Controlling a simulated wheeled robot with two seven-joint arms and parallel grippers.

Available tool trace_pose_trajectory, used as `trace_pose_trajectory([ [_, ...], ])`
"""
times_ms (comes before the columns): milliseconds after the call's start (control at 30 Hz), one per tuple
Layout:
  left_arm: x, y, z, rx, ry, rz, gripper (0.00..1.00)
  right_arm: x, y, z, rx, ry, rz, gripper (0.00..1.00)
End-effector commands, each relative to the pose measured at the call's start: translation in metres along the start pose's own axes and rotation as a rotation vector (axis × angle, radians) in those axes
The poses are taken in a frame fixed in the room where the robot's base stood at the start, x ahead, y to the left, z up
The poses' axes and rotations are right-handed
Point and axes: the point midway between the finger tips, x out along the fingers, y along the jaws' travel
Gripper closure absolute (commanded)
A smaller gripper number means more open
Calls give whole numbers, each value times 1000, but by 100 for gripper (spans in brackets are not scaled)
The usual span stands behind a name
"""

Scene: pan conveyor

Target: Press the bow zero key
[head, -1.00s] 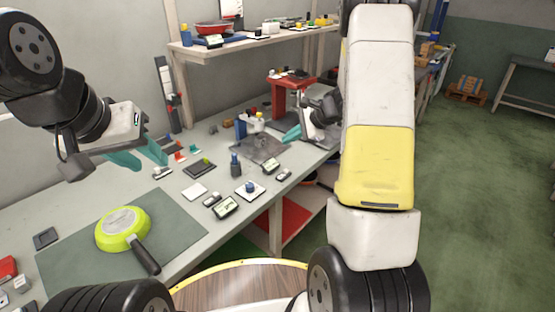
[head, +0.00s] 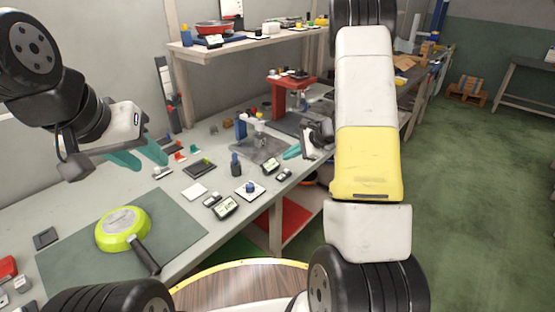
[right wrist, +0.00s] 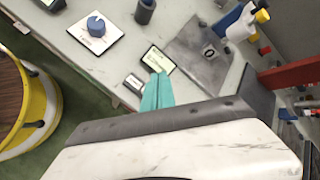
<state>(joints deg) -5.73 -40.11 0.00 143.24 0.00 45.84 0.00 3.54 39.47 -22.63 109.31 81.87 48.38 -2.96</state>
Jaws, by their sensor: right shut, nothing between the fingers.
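No label reading "bow zero" is legible, so I cannot tell which small part is the key. A display unit (head: 270,166) lies near the bench's front edge with a small dark box (head: 284,175) beside it. In the right wrist view the same display (right wrist: 158,60) and small box (right wrist: 134,83) lie just past my fingertips. My right gripper (head: 287,154) has teal fingers, shut and empty, and is close beside the display; its fingers (right wrist: 157,80) partly overlap the display's lower edge in the wrist view. My left gripper (head: 152,166) is open and empty above the bench at left.
A second display (head: 227,208) with a small box (head: 211,199) and a blue knob on a white plate (head: 250,189) stand to the left. A grey metal plate (right wrist: 198,50) with a fixture lies behind. A green pan (head: 122,228) rests on a dark mat (head: 75,265).

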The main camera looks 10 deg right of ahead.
Motion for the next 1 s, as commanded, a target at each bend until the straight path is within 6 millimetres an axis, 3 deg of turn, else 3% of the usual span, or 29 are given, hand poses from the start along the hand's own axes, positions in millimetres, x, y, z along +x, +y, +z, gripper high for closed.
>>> trace_pose_trajectory([
  [300, 0, 0, 0, 0, 0, 0, 64, 18, 13, -13, 1, -1, 0, 100],
  [1000, 0, 0, 0, 0, 0, 0, 64, 19, 14, -14, 0, 0, 0, 100],
])
